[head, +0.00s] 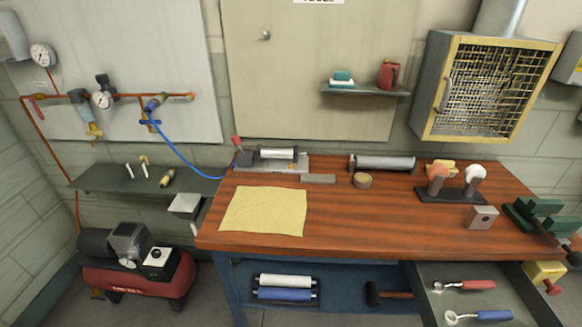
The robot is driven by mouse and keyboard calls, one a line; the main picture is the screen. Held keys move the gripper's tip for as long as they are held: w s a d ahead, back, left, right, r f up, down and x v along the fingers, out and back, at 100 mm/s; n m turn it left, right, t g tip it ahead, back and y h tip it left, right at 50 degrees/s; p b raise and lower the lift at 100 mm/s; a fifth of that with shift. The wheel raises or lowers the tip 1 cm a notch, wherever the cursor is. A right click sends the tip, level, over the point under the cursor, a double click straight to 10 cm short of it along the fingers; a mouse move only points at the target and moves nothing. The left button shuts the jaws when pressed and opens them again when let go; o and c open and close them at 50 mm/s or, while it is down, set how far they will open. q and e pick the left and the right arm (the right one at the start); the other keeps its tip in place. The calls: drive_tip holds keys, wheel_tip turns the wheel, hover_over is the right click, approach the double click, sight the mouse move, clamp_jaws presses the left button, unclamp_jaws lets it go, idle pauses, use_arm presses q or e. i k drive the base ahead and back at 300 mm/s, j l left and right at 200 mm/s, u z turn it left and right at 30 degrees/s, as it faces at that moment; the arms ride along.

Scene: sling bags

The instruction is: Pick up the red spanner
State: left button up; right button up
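A spanner with a red handle (478,285) and a bright metal head lies in an open drawer (430,309) at the lower right, under the workbench. Its head points left and its handle points right. A similar tool with a blue handle (494,315) lies in front of it in the same drawer, apart from it. Neither of my grippers shows in the head view. Nothing is seen touching the red spanner.
The wooden workbench (350,221) stands above the drawer, with a yellow cloth (264,210) on its left. A green vise (538,217) is at its right end. A black mallet (374,294) and rolls lie on the lower shelf. A red compressor (130,282) stands at the left.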

sight(486, 285)
drive_tip(key=k+l, duration=0.15)
drive_tip(key=l, duration=0.15)
drive_tip(key=k+l, duration=0.15)
drive_tip(key=l, duration=0.15)
drive_tip(key=k+l+z, duration=0.1)
drive_tip(key=l, duration=0.25)
drive_tip(key=k+l, duration=0.2)
drive_tip(key=k+l+z, duration=0.1)
drive_tip(key=l, duration=0.35)
